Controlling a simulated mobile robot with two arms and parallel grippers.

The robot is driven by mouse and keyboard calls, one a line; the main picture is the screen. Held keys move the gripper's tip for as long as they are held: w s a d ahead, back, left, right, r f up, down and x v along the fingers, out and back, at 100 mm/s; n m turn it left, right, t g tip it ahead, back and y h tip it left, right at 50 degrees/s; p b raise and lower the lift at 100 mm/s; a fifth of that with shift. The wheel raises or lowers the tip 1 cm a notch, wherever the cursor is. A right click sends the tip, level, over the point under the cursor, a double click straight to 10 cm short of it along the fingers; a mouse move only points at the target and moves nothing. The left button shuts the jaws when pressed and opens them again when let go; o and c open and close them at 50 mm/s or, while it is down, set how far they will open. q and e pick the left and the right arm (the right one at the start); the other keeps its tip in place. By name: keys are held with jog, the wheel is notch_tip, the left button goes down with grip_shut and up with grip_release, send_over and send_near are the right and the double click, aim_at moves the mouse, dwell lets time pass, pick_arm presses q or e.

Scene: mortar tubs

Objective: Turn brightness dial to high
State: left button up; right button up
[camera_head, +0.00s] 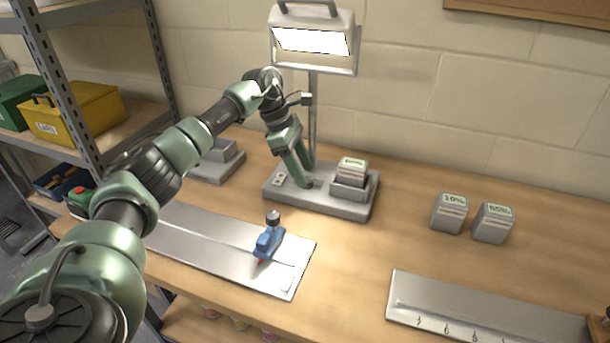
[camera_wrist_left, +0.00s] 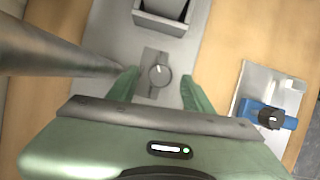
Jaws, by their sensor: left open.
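The work lamp (camera_head: 312,40) is lit and stands on a pole from a grey base (camera_head: 340,208). The dial (camera_wrist_left: 159,75) is a small dark round knob with a pale pointer line, on a grey plate on the base. In the left wrist view it lies between my left fingertips, with a gap on each side. My left gripper (camera_head: 298,172) is open and points down over the base beside the pole; it also shows in the left wrist view (camera_wrist_left: 162,84). In the head view the fingers largely hide the dial. I cannot read any dial marks. My right gripper is not in view.
A labelled battery block (camera_head: 352,170) sits in a holder on the base. Two blocks, marked 10% (camera_head: 449,213) and 55% (camera_head: 493,223), stand to the right. A blue tool (camera_head: 268,243) rests on a metal plate (camera_head: 200,238) in front. The pole (camera_wrist_left: 55,55) is close to my left gripper.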

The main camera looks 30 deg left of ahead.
pick_arm(q)
jog(key=v, duration=0.5)
jog(key=shift+a+r+b, duration=0.15)
jog(key=shift+r+b, duration=0.15)
jog(key=shift+r, duration=0.1)
jog(key=shift+s+f, duration=0.1)
